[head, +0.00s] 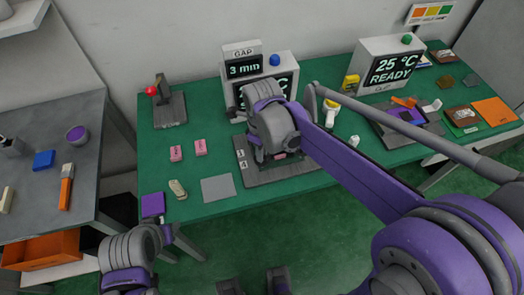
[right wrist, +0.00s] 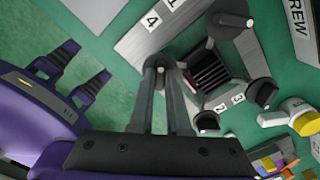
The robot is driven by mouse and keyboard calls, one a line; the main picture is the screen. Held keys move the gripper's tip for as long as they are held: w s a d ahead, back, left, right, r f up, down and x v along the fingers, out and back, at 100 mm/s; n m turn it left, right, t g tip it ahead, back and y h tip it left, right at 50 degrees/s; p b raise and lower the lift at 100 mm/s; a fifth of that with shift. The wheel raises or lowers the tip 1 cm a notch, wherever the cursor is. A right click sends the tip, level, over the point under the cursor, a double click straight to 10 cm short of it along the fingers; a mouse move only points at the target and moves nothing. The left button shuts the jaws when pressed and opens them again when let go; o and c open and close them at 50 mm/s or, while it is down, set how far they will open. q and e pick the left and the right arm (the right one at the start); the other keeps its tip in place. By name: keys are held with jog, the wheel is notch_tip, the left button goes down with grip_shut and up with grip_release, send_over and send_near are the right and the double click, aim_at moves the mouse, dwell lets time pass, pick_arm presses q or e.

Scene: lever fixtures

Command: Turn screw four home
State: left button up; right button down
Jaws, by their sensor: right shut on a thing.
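The numbered plate (head: 246,172) lies on the green table, with labels 4, 1, 2 and 3 and a dark finned block (right wrist: 208,72) at its middle in the right wrist view. Several dark-headed screws stand around the block: one at the top (right wrist: 230,20), one by label 3 (right wrist: 262,92) and one by label 2 (right wrist: 207,122). My right gripper (right wrist: 168,64) is shut on a screw on the label 4 side, mostly hidden by the fingers. In the head view my right wrist covers much of the plate.
Behind the plate stands a grey box with a "3 min" sign (head: 243,68). A display box reading 25 °C READY (head: 392,66) is at the back right. A red-knobbed lever (head: 166,104) stands at the left. Pink blocks (head: 200,147) and a grey square (head: 218,188) lie left of the plate.

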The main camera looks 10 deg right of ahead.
jog(key=c, duration=0.9)
grip_release()
notch_tip(320, 180, up, 11)
jog(key=shift+f+p, duration=0.1)
jog(key=shift+p, duration=0.35)
jog(key=s+d+f+n+t, duration=0.1)
jog(key=s+d+f+n, duration=0.1)
jog(key=n, duration=0.7)
jog(key=s+d+f+n+t+p, duration=0.1)
jog(key=s+d+f+n+t, duration=0.1)
jog(key=s+f+n, duration=0.2)
jog(key=s+d+f+n+t, duration=0.2)
jog(key=s+n, duration=0.6)
jog(key=n, duration=0.5)
jog(key=shift+s+d+f+n, duration=0.1)
jog(key=shift+d+f+n, duration=0.3)
jog(key=shift+d+f, duration=0.15)
